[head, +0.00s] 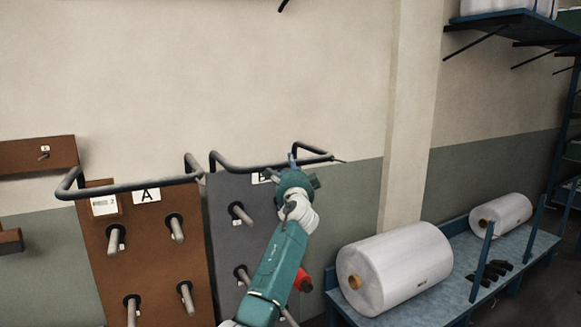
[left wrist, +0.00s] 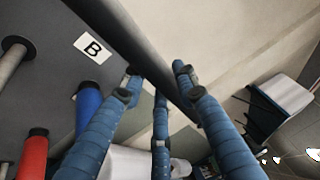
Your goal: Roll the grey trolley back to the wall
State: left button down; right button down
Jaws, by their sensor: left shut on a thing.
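The grey trolley (head: 222,235) stands upright at the middle of the head view, with pegs on its face and a dark handle bar (head: 237,167) along its top. In the left wrist view the handle bar (left wrist: 128,38) runs diagonally between my fingers, beside a white label B (left wrist: 93,48). My left gripper (head: 293,160) is shut on the handle bar near its right end; its blue fingers (left wrist: 158,85) lie on both sides of it. My arm hides the trolley's lower right part. My right gripper is not in view.
A brown trolley (head: 143,245) labelled A stands close on the left. On the right, a low blue bench (head: 455,277) holds large white rolls (head: 410,265). A wall pillar (head: 408,120) rises behind it. Blue (left wrist: 88,105) and red (left wrist: 33,155) spools sit on the grey trolley.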

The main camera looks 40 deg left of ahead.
pick_arm(q)
jog(key=c, duration=1.7)
grip_release()
jog(key=shift+s+a+r, duration=0.2)
jog(key=shift+a+r, duration=0.1)
jog(key=shift+r, duration=0.4)
jog(key=o, duration=0.4)
jog(key=shift+w+a+f, duration=0.1)
jog(key=shift+a+f, duration=0.05)
jog(key=shift+a, duration=0.05)
jog(key=shift+w+a+f, duration=0.15)
jog(key=shift+a+f, duration=0.15)
jog(key=shift+f, duration=0.1)
jog(key=shift+s+d, duration=0.2)
jog(key=shift+d, duration=0.35)
jog(key=v, duration=1.1)
jog(key=shift+s+a+f, duration=0.15)
jog(key=shift+a, duration=0.1)
